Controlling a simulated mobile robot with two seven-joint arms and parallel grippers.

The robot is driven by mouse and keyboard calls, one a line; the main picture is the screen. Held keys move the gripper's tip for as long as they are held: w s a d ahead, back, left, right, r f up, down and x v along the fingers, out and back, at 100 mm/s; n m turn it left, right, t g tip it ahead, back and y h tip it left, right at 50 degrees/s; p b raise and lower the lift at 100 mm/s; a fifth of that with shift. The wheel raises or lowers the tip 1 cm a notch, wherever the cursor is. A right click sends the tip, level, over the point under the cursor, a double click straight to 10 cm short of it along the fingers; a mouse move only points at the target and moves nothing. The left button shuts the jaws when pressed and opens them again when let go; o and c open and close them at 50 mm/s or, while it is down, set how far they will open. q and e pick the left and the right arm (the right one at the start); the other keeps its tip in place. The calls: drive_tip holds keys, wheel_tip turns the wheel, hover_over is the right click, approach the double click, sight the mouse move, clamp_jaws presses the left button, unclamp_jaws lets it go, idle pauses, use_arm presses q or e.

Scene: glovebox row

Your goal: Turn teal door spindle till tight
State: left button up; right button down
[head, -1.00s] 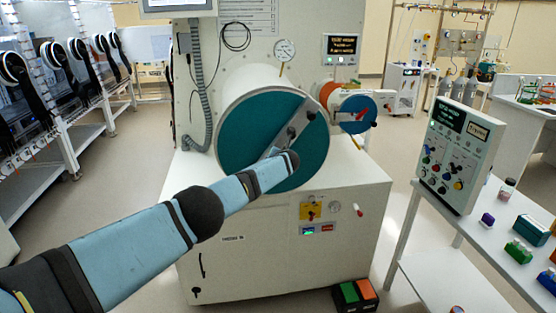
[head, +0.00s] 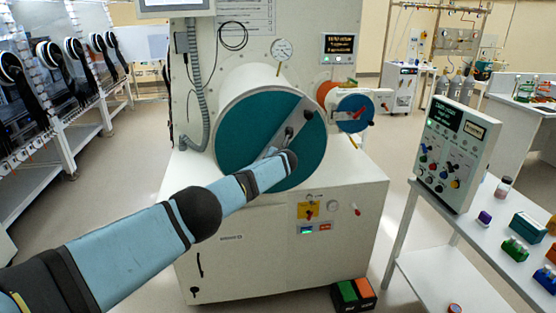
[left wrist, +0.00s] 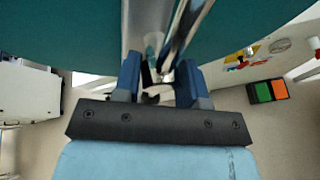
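The round teal door (head: 245,130) closes the front end of the large white cylinder, and a grey bar (head: 308,118) crosses it on a slant. The door's spindle sits at the middle of the bar, with a dark knob (head: 289,131) showing; the rest is hidden behind my left wrist. My left gripper is at the door's centre. In the left wrist view its two blue fingers (left wrist: 160,82) stand apart on either side of dark and metallic parts near the bar. Whether they press on the spindle is not clear. My right gripper is out of view.
A smaller blue door (head: 353,113) with a red handle is to the right. A control console (head: 455,155) stands on the white side table at right, with small coloured items. A green and orange pedal (head: 353,293) is on the floor. Open floor lies at left.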

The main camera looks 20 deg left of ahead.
use_arm(q)
drive_tip(key=p+v, duration=0.4)
drive_tip(key=v, duration=0.9)
drive_tip(key=shift+s, duration=0.3)
drive_tip(key=shift+d, duration=0.1)
drive_tip(key=s+d+f+n+g+h, duration=0.1)
drive_tip(key=s+d+f+n+h, duration=0.45)
drive_tip(key=s+f, duration=0.65)
drive_tip(key=s+d+f+n+h, duration=0.3)
drive_tip(key=s+d+f+n, duration=0.4)
drive_tip(key=s+d+f, duration=0.35)
drive_tip(key=s+a+f+n+h, duration=0.1)
drive_tip(key=s+f+n, duration=0.2)
drive_tip(key=s+n, duration=0.35)
drive_tip(key=s+a+f+n+h, duration=0.1)
drive_tip(key=s+f+n, duration=0.15)
drive_tip(key=s, duration=0.75)
drive_tip(key=s+a+r+n, duration=0.1)
drive_tip(key=s+a+n, duration=0.1)
drive_tip(key=s+n, duration=0.4)
drive_tip(key=s+a+r+n+t, duration=0.1)
drive_tip(key=s+a+n, duration=0.2)
drive_tip(key=s+n, duration=0.2)
drive_tip(key=s, duration=0.3)
drive_tip(key=shift+n, duration=0.35)
